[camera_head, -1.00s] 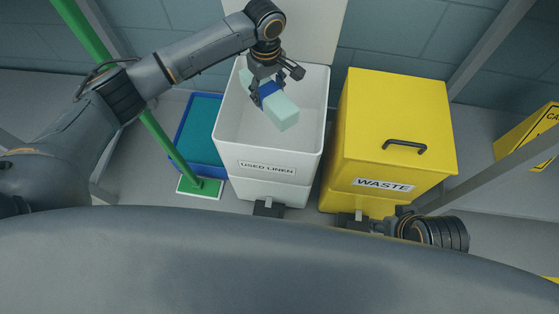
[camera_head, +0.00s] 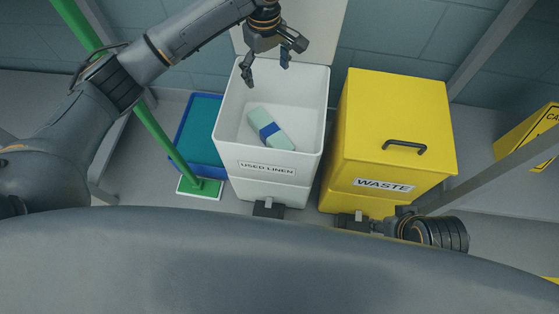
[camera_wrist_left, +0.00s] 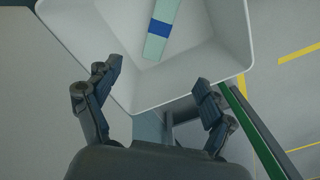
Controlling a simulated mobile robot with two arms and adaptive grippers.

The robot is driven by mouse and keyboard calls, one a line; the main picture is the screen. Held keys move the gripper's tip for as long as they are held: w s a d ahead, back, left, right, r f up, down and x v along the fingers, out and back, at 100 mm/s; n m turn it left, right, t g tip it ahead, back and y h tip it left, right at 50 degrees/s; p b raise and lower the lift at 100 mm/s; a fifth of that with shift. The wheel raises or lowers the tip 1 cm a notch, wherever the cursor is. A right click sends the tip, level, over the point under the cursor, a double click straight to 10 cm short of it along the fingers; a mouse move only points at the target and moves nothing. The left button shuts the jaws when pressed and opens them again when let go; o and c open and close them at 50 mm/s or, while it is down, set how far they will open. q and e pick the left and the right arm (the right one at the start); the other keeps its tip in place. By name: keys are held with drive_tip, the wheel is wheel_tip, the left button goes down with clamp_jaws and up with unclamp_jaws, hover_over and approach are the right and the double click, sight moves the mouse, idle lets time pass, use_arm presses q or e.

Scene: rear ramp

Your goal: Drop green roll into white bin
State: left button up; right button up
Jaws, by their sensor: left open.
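The pale green roll with a blue band (camera_head: 265,122) lies inside the white bin marked USED LINEN (camera_head: 228,150), tilted across its floor. The bin's lid stands open at the back. My left gripper (camera_head: 266,72) is open and empty above the back of the bin, apart from the roll. In the left wrist view, the open fingers (camera_wrist_left: 158,95) frame the near rim of the bin (camera_wrist_left: 115,90), and the roll (camera_wrist_left: 160,28) shows inside beyond them. My right gripper cannot be made out; a dark wrist-like part shows at the lower right in the head view.
A yellow WASTE bin (camera_head: 395,120) with a closed lid and black handle stands right of the white bin. A blue tray-like container (camera_head: 201,130) and a green pole (camera_head: 150,120) are to the left. A yellow sign (camera_head: 530,135) is at far right.

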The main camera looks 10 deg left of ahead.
use_arm(q)
wheel_tip(320, 180, up, 4)
drive_tip(key=shift+r, duration=0.1)
idle(0.6)
